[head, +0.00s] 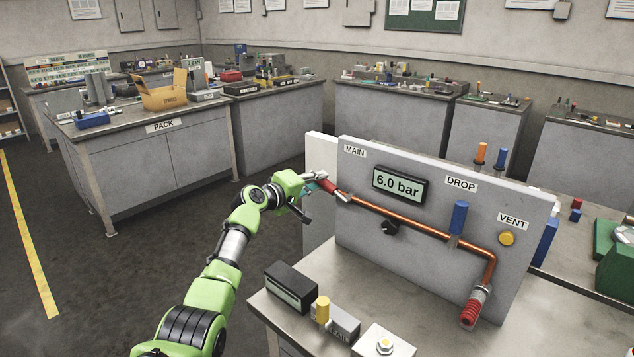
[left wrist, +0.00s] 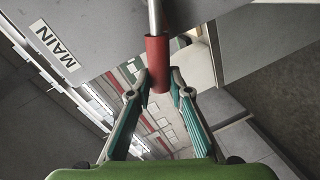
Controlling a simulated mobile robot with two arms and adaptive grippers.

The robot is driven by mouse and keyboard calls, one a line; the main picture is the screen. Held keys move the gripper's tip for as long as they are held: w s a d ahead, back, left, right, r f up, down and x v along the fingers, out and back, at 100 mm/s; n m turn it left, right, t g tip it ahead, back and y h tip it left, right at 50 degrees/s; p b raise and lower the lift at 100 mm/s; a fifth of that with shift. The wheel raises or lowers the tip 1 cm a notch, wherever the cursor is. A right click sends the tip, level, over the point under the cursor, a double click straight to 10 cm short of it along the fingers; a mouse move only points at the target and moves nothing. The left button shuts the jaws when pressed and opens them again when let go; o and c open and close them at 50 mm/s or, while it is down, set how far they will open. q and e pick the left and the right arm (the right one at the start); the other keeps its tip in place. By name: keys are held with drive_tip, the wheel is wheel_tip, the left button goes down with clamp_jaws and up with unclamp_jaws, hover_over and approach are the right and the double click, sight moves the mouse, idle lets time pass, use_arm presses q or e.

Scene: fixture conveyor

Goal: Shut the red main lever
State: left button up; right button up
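The red main lever (head: 327,186) sticks out at the left end of the copper pipe (head: 400,220), below the MAIN label (head: 354,151). It points up and left, roughly in line with the pipe. In the left wrist view its red grip (left wrist: 157,52) is on a metal rod. The gauge (head: 398,184) reads 6.0 bar. My right gripper is not in view.
The panel (head: 430,165) also carries a blue DROP lever (head: 459,217), a yellow VENT button (head: 507,238) and a black knob (head: 389,228). Open floor lies to the left.

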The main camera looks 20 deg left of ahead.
use_arm(q)
drive_tip(key=o, duration=0.3)
drive_tip(key=shift+f, duration=0.15)
drive_tip(key=shift+o, duration=0.2)
drive_tip(key=shift+w, duration=0.1)
drive_tip(key=v, duration=1.2)
drive_tip(key=shift+f, duration=0.15)
